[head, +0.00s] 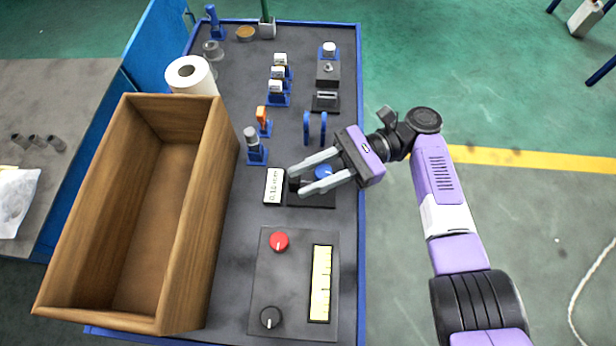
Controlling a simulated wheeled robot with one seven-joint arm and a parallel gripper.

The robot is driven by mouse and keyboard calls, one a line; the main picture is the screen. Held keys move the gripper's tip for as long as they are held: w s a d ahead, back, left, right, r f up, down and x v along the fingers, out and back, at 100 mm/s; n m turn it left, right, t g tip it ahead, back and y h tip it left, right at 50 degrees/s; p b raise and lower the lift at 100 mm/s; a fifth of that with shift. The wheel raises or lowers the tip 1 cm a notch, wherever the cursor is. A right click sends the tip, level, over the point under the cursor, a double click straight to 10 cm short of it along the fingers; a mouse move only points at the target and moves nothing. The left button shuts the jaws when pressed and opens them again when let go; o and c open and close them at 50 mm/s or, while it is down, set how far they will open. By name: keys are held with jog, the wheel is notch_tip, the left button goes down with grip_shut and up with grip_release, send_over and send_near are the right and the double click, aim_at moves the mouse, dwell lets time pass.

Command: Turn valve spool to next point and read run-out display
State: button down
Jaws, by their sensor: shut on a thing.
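The run-out display (273,186) is a small white panel on the bench, turned sideways in the head view. Its small text seems to read 0.10 mm. Just right of it is a dark fixture (322,199) with a blue round part (325,172). My gripper (293,184) reaches in from the right over this fixture. Its two grey fingers are shut on a small dark part at their tips, which seems to be the valve spool. The fingers hide most of it, so its turn angle cannot be told.
A large empty wooden box (165,210) stands left of the display. In front is a panel with a red knob (279,241), a black knob (270,317) and a yellow scale (320,285). Blue stands (257,154) and a paper roll (190,75) are farther back.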

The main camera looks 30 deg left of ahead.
jog(key=shift+s+d+f+n+g+h+b, duration=0.15)
jog(key=shift+n+g+h+b, duration=0.25)
jog(key=shift+b, duration=0.6)
jog(key=shift+w+f+n+g+h+b, duration=0.15)
jog(key=shift+h+b, duration=0.3)
jog(key=shift+b, duration=0.5)
jog(key=shift+s+d+f+n+g+h+b, duration=0.15)
jog(key=shift+n+h+b, duration=0.25)
jog(key=shift+b, duration=0.6)
jog(key=n+h+b, duration=0.1)
jog(key=b, duration=0.3)
jog(key=shift+g+h, duration=0.25)
jog(key=shift+g, duration=0.05)
jog(key=n+h+b, duration=0.1)
jog(key=b, duration=0.4)
jog(key=shift+s+d+r+g, duration=0.1)
jog(key=shift+d+g, duration=0.05)
jog(key=shift+g, duration=0.15)
jog(key=shift+r+n+h+b, duration=0.3)
jog(key=shift+h+b, duration=0.4)
jog(key=shift+b, duration=0.45)
jog(key=c, duration=1.1)
grip_release()
jog(key=shift+o, duration=0.2)
notch_tip(320, 180, up, 20)
jog(key=p, duration=0.6)
